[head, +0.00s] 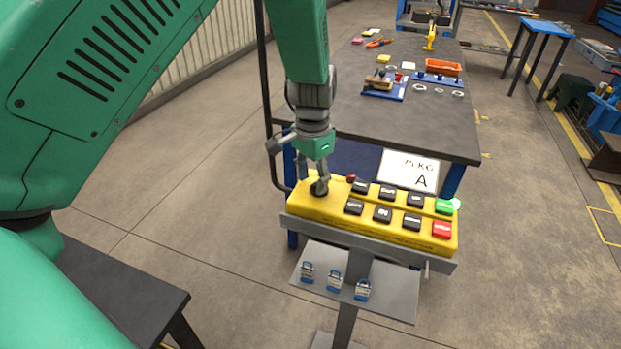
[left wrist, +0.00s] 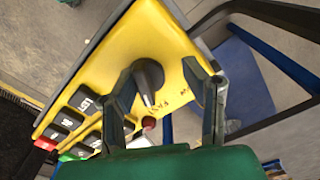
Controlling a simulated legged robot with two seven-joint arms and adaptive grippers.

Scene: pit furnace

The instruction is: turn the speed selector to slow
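The speed selector is a black knob (head: 319,189) at the left end of the yellow control box (head: 298,207). The knob also shows in the left wrist view (left wrist: 148,76), where its narrow end points down toward small dark lettering too blurred to read surely. My left gripper (head: 318,182) reaches down over the knob. In the left wrist view its two fingers (left wrist: 160,76) stand apart, one on each side of the knob, with yellow panel visible between knob and fingers. It is open. My right gripper is in neither view.
A small red knob (head: 351,178) is close beside the selector. A workbench (head: 420,130) stands behind.

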